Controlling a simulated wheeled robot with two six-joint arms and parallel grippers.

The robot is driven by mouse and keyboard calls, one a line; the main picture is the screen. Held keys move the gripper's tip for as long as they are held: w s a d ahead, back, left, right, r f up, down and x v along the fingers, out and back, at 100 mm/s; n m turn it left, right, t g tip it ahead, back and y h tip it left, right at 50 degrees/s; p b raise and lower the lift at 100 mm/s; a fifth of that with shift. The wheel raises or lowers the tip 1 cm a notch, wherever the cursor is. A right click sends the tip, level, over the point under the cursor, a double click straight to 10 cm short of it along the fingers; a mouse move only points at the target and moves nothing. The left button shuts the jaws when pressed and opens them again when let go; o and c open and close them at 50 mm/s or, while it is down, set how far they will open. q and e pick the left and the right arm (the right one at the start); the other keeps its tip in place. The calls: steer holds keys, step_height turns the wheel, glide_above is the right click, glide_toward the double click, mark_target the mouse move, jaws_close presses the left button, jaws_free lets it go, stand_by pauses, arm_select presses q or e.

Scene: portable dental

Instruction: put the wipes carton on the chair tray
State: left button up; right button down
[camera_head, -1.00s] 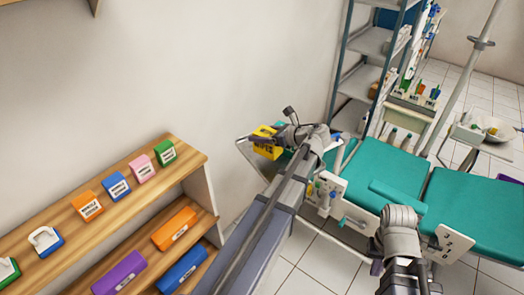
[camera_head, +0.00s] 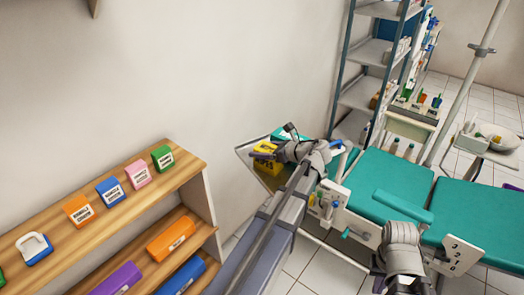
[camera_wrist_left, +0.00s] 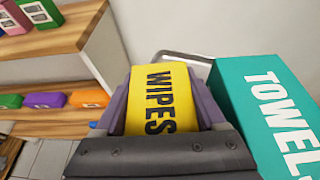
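The yellow wipes carton (camera_head: 268,166) is between the fingers of my left gripper (camera_head: 263,154), over or on the chair tray (camera_head: 246,158). In the left wrist view, the wipes carton (camera_wrist_left: 162,90) has a finger close against each side, and my left gripper (camera_wrist_left: 162,105) looks shut on it. I cannot tell whether the carton's bottom touches the tray. My right gripper (camera_head: 380,274) is low at the right, beside the chair, and its fingertips are mostly hidden.
A teal towels box (camera_wrist_left: 265,115) stands close beside the carton on the right in the wrist view. The teal dental chair (camera_head: 390,180) lies to the right. A wooden shelf (camera_head: 120,215) with several coloured boxes is at the left. A metal rack (camera_head: 365,95) stands behind.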

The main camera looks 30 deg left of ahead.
arm_select(q)
steer(key=shift+o, duration=0.9)
steer(key=shift+r, duration=0.2)
steer(key=p+v, duration=0.5)
steer(key=v, duration=0.7)
